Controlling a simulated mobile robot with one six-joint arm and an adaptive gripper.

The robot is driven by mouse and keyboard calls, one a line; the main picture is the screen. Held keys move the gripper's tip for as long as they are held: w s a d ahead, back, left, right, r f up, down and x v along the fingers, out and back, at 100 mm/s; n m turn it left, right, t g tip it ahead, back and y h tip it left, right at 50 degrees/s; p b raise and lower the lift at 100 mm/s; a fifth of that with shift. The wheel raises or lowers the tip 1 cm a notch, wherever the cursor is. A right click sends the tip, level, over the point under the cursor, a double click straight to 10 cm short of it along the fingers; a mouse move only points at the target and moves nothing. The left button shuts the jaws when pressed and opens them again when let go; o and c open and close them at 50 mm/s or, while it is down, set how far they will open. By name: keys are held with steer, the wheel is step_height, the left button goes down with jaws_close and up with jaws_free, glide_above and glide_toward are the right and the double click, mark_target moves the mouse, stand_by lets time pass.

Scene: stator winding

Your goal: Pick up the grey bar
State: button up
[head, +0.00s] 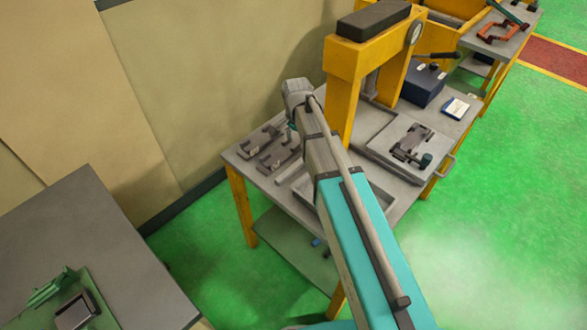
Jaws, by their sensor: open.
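Two low grey-brown bar-like pieces lie on the left end of the grey workbench (236,157): a farther piece (258,139) and a nearer piece (277,155). I cannot tell for sure which is the grey bar. My arm reaches over the bench from the lower right, and its wrist is above and just right of these pieces. My gripper (292,131) shows only as a small part below the wrist, close to the pieces. It is open, with no held object visible. Its fingertips are too small and covered to show any contact.
A yellow press frame (343,92) stands close right of my wrist. A shallow tray (302,190) lies partly behind my arm. A plate with a dark fixture (411,143) and a dark blue box (423,84) are farther right. The wall is close behind the bench's left end.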

steer(key=b, duration=0.7)
glide_above(296, 165)
steer(key=shift+w+f, duration=0.1)
steer(key=shift+f, duration=3.75)
steer(key=shift+f, duration=0.1)
steer(key=shift+f+b, duration=2.5)
steer(key=shift+b, duration=0.2)
jaws_close()
